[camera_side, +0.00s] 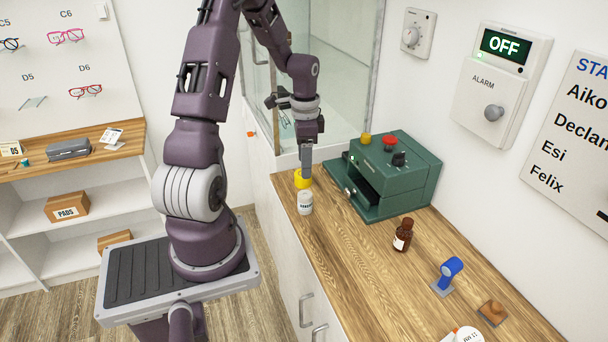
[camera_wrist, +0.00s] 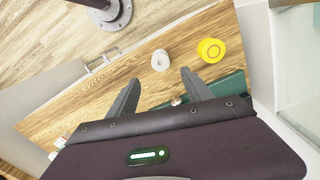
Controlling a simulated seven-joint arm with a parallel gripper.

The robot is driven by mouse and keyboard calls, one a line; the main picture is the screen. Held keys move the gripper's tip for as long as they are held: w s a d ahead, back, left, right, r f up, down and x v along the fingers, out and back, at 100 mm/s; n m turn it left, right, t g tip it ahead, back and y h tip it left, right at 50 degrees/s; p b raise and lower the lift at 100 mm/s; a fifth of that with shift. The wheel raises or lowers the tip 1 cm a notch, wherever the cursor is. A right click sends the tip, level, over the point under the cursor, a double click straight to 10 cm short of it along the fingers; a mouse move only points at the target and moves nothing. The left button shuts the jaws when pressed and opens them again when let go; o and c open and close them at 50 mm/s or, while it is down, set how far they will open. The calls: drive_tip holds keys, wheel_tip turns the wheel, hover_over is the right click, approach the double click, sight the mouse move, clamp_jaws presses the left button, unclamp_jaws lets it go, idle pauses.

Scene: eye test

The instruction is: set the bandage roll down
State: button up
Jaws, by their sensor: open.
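The bandage roll appears to be the small white labelled roll (camera_side: 305,203), upright on the wooden counter (camera_side: 345,240) near its left edge; the label is too small to read surely. In the wrist view this white roll (camera_wrist: 160,61) shows its round top with a small centre hole. My gripper (camera_side: 306,172) is low over the counter, just behind the roll in the side view. In the wrist view my gripper (camera_wrist: 158,82) has its two fingers spread, with nothing between them. The roll stands beyond the fingertips, apart from them.
A yellow round item (camera_side: 301,180) stands by my gripper; it also shows in the wrist view (camera_wrist: 211,50). A green machine (camera_side: 395,175) with an opening in front is to the right. A brown bottle (camera_side: 403,235), blue item (camera_side: 450,272) and wooden knob (camera_side: 492,312) stand nearer. Mid-counter is clear.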

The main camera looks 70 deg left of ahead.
drive_tip(key=s+d+r+n+t+y, duration=0.1)
drive_tip(key=d+r+t+y, duration=0.15)
drive_tip(key=d+r, duration=1.4)
drive_tip(key=s+d+r+n+t+h, duration=0.2)
drive_tip(key=s+d+r+t, duration=0.1)
drive_tip(key=s+d, duration=0.8)
drive_tip(key=shift+d+r, duration=0.25)
drive_tip(key=shift+d, duration=0.3)
